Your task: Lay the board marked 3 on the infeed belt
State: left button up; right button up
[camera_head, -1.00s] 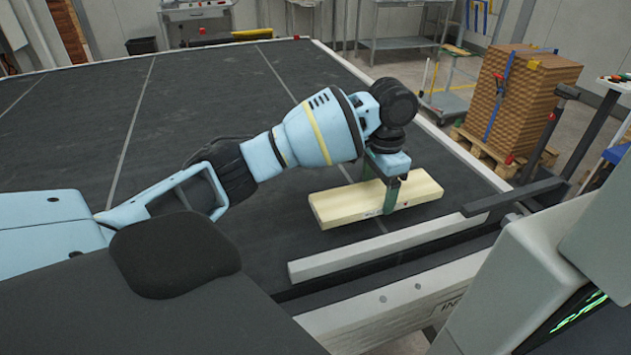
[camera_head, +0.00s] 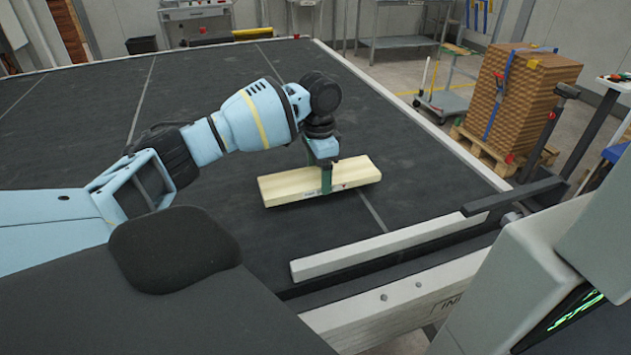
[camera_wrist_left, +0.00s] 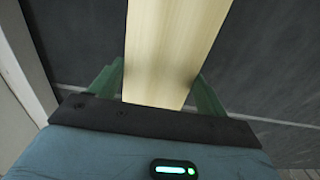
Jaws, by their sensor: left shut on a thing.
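My left gripper (camera_head: 325,178) is shut on a pale wooden board (camera_head: 287,189), with its green fingers across the board's middle. The board is held flat, long side running left to right, over or on the dark infeed belt (camera_head: 225,85); I cannot tell whether it touches. In the left wrist view the board (camera_wrist_left: 172,50) runs away between the two green fingers (camera_wrist_left: 155,90). Small marks show on the board's near edge, but no number can be read. My right gripper is not in view.
A light rail (camera_head: 385,245) runs along the belt's near right edge. A grey machine housing (camera_head: 530,275) stands at the lower right. A strapped stack of brown boards (camera_head: 515,100) stands on a pallet beyond the belt. The belt's far left part is clear.

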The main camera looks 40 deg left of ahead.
aim_at(315, 175)
pick_arm(q)
jog(key=shift+s+a+f, duration=0.1)
jog(key=shift+a+f, duration=0.15)
jog(key=shift+f, duration=0.65)
jog(key=shift+a+f, duration=0.2)
jog(key=shift+f, duration=0.65)
jog(key=o, duration=1.2)
jog(key=shift+f, duration=0.15)
jog(key=shift+r, duration=3.9)
